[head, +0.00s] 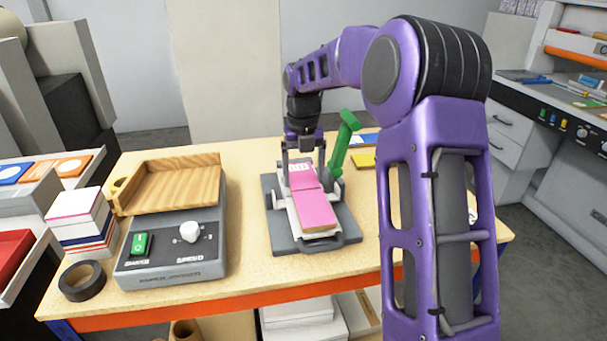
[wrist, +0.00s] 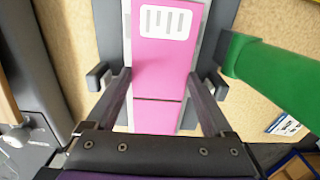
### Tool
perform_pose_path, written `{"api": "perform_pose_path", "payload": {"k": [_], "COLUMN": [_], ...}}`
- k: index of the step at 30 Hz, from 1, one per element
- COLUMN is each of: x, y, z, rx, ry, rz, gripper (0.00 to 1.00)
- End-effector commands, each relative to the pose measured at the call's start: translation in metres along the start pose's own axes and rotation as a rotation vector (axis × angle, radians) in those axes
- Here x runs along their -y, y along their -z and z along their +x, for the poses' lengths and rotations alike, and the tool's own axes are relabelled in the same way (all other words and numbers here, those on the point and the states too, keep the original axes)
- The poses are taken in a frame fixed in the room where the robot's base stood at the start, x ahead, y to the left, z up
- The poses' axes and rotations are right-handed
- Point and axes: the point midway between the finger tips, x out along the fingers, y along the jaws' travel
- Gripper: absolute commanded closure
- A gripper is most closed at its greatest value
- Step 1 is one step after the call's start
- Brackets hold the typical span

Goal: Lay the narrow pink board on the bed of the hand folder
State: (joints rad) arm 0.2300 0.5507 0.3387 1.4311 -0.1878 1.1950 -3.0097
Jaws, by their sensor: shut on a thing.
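The narrow pink board (head: 317,209) lies lengthwise over the pale bed of the hand folder (head: 281,246) in the head view. A dark line crosses it, and a white label marks its far part. My gripper (head: 303,163) is above the far part, pointing down, with a finger at each long side. In the wrist view, the fingers of my gripper (wrist: 166,78) straddle the pink board (wrist: 165,68) and are shut on it across its width. The folder's green handle (head: 342,146) stands up at the right. I cannot tell whether the board's underside fully touches the bed.
A grey machine (head: 170,255) with a wooden tray (head: 178,187) stands left of the folder. A black tape roll (head: 82,281) and a stack of cards (head: 78,213) are at the table's left edge. Flat blue and yellow pieces (head: 362,158) lie behind the handle.

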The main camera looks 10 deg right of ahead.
Motion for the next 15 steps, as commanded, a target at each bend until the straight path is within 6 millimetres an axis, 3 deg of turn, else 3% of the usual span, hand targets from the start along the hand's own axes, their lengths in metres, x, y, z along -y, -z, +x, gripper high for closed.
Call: {"api": "perform_pose_path", "payload": {"k": [15], "x": [-0.0001], "y": [-0.0002], "z": [0.0032], "rx": [0.0], "ry": [0.0], "rz": [0.0], "gripper": [0.7]}}
